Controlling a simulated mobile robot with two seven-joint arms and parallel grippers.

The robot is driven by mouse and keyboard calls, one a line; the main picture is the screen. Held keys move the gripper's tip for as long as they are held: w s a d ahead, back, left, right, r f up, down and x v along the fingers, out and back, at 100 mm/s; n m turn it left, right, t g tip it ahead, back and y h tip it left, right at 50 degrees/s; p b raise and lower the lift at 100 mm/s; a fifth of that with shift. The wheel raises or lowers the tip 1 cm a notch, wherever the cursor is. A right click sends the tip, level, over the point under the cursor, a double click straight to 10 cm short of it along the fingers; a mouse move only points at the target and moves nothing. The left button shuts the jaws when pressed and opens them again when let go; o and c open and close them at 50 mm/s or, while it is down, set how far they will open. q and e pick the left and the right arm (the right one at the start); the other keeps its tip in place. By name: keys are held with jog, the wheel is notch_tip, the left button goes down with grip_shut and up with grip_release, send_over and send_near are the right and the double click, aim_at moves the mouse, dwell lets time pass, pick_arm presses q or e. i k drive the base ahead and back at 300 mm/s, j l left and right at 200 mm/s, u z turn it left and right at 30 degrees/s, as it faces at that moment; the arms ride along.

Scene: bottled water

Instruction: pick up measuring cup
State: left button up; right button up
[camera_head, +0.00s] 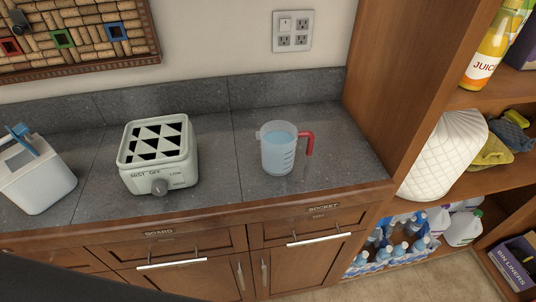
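A clear measuring cup (277,153) with a red handle (308,142) stands upright on the grey counter, right of the middle of the head view. It holds bluish liquid, and dark marks show on its side. The handle points right. Neither of my grippers shows in the head view. A dark shape at the bottom left corner is too unclear to name.
A pale green mist device (158,181) with a knob stands left of the cup. A white container (36,181) is farther left. The counter (225,192) between cup and device is clear. A wooden shelf unit (402,75) rises at the right, with bottles (406,228) below.

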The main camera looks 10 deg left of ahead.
aim_at(279, 138)
jog(key=k+j, duration=0.1)
jog(key=j, duration=0.3)
jog(key=k+j, duration=0.1)
jog(key=j, duration=0.35)
jog(key=k+j, duration=0.1)
jog(key=j, duration=0.3)
